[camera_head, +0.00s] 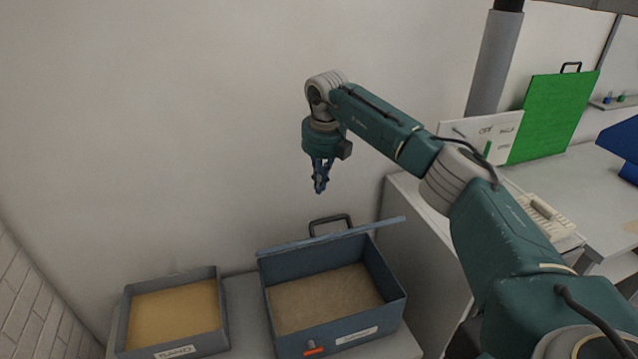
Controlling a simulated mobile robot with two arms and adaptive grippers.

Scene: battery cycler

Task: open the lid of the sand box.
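A blue-grey box (388,297) stands on a low surface at the bottom centre, with brown granular fill (325,298) in plain sight. Its lid (290,246) is raised at the back edge and shows nearly edge-on, with a dark handle (331,219) behind it. The label on this box's front is too small to read. My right gripper (321,188) points down in the air above the lid and handle, apart from both. Its fingers look close together, but I cannot tell whether they are open or shut; nothing shows between them. My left gripper is not in view.
A grey open tray (222,311) of yellow sand, with a label that seems to read SAND, stands left of the box. A wall is close behind. A white cabinet (412,235) stands to the right, with a bench, a green panel (553,115) and a blue object (625,145) beyond.

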